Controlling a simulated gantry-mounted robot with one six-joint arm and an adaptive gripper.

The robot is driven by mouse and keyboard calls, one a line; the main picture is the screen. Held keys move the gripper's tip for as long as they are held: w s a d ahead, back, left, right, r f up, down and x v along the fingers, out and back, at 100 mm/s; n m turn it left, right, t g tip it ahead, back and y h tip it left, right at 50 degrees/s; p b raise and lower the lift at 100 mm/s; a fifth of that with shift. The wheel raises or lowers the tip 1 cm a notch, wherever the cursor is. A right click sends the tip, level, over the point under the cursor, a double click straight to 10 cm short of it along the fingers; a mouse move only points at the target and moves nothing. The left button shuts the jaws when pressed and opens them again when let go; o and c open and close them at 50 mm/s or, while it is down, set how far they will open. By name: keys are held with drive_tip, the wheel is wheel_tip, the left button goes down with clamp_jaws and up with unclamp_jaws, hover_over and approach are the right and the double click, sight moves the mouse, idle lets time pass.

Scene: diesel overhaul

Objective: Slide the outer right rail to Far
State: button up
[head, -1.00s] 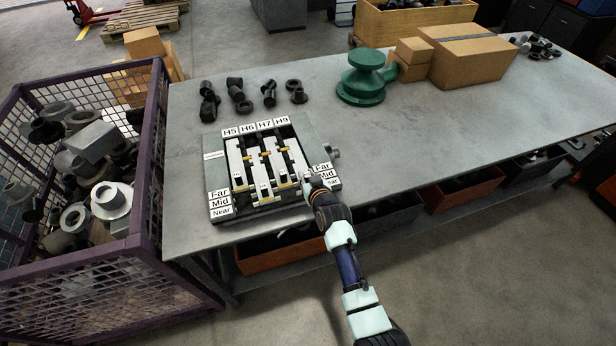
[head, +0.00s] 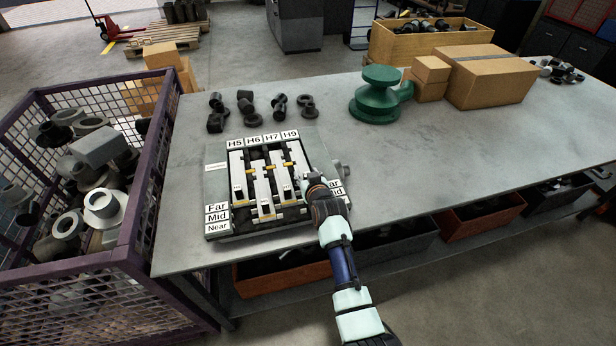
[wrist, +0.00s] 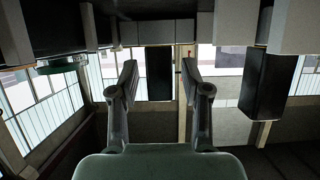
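The slide fixture (head: 213,180) sits on the bench, with pale rails under the labels H5, H6, H7 and H9. The outer right rail (head: 298,166), under H9, is partly hidden by my gripper, so its exact position is unclear. Far, Mid and Near labels (head: 217,217) line the left side; my gripper partly covers those on the right.
Dark pipe fittings (head: 247,108) stand behind the fixture. A green flanged part (head: 377,100) and cardboard boxes (head: 490,80) are farther right. A purple mesh crate (head: 155,180) of parts stands left of the bench. The bench's right half is mostly clear.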

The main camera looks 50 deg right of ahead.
drive_tip(key=shift+r, duration=0.1)
drive_tip(key=v, duration=1.2)
